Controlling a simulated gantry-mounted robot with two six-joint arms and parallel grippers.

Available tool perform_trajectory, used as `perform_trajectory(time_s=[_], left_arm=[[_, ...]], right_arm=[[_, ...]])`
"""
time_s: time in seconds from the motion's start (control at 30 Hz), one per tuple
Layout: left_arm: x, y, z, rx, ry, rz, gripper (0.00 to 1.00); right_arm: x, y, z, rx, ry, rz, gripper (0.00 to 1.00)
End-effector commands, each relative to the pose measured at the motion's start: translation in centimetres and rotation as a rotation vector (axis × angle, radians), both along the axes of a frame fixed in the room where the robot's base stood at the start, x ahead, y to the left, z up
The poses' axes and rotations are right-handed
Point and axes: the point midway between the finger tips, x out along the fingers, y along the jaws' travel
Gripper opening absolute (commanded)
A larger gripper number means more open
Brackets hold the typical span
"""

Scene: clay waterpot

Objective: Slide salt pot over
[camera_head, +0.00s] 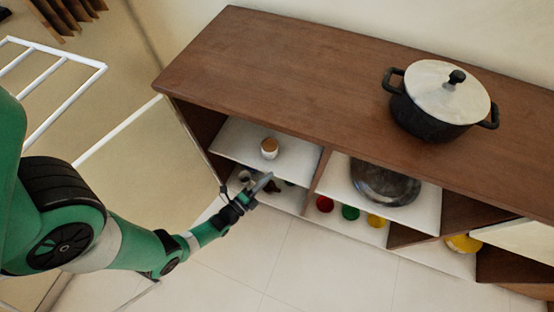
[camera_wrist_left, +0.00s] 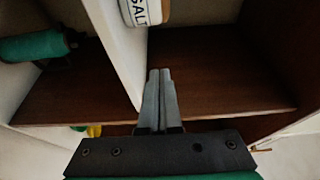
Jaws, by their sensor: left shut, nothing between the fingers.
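The salt pot (camera_head: 269,148) is a small white pot with a brown lid. It stands on the white upper shelf of the left compartment in the head view. In the left wrist view the salt pot (camera_wrist_left: 141,12) shows at the top edge, with the letters "SALT" on it, cut off by the frame. My left gripper (camera_head: 264,181) is shut and empty, just in front of the shelf's front edge and lower than the pot. In the left wrist view the gripper's fingers (camera_wrist_left: 160,90) lie together beside the white shelf, apart from the pot. My right gripper is not in view.
The wooden cabinet (camera_head: 255,70) carries a black pot with a pale lid (camera_head: 440,97) on top. A dark round pan (camera_head: 382,180) sits on the shelf in the middle compartment. Several small colored items, including a green one (camera_head: 350,212), are below. The tiled floor in front is clear.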

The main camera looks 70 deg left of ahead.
Motion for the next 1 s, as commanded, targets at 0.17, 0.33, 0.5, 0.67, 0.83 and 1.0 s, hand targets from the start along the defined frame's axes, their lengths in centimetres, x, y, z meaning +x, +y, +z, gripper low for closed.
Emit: perform_trajectory(time_s=[0.17, 0.33, 0.5, 0.67, 0.83, 1.0], left_arm=[[0.1, 0.1, -0.2, 0.001, -0.002, 0.000, 0.00], [1.3, 0.6, -0.2, 0.002, -0.005, 0.000, 0.00], [4.2, 2.0, -0.4, 0.003, -0.005, -0.001, 0.00], [7.4, 3.5, -0.4, 0.003, -0.005, -0.001, 0.00], [8.1, 5.5, -0.2, 0.001, 0.000, 0.008, 0.00], [6.7, 6.9, -0.2, 0.002, -0.002, 0.005, 0.00]], right_arm=[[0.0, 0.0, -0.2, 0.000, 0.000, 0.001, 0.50], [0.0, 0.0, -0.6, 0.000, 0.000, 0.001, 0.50], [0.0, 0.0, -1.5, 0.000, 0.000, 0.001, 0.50], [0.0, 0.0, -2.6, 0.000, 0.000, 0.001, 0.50], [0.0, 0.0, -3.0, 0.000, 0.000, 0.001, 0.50], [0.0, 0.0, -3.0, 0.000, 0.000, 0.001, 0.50]])
